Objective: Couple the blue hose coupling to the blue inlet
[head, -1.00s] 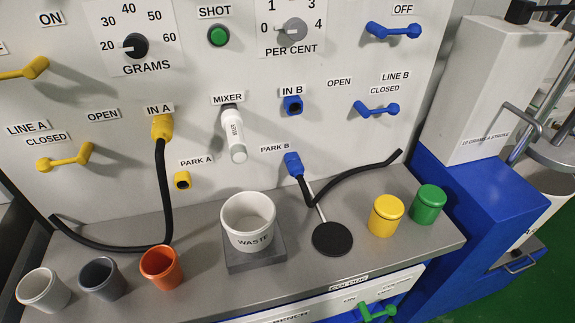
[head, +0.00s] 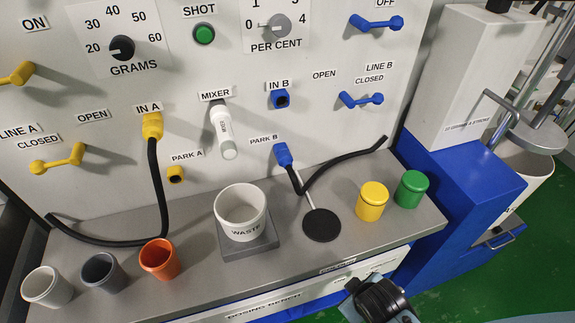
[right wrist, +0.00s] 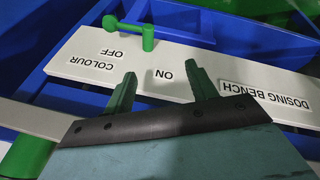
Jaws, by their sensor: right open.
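The blue hose coupling (head: 283,154) sits at the PARK B spot on the panel, with its black hose running from it across the bench to the right. The blue inlet (head: 280,99), labelled IN B, is an empty blue socket on the panel above it. My right gripper (right wrist: 157,90) is open and empty in the right wrist view, in front of the bench's front strip. In the head view my right arm's end (head: 376,300) shows at the bottom, well below and right of the coupling. My left gripper is not in view.
A round black pad on a thin rod (head: 320,226), the WASTE cup (head: 240,212), a yellow jar (head: 371,202) and a green jar (head: 411,189) stand on the bench below the panel. A green valve handle (right wrist: 147,37) projects from the front strip.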

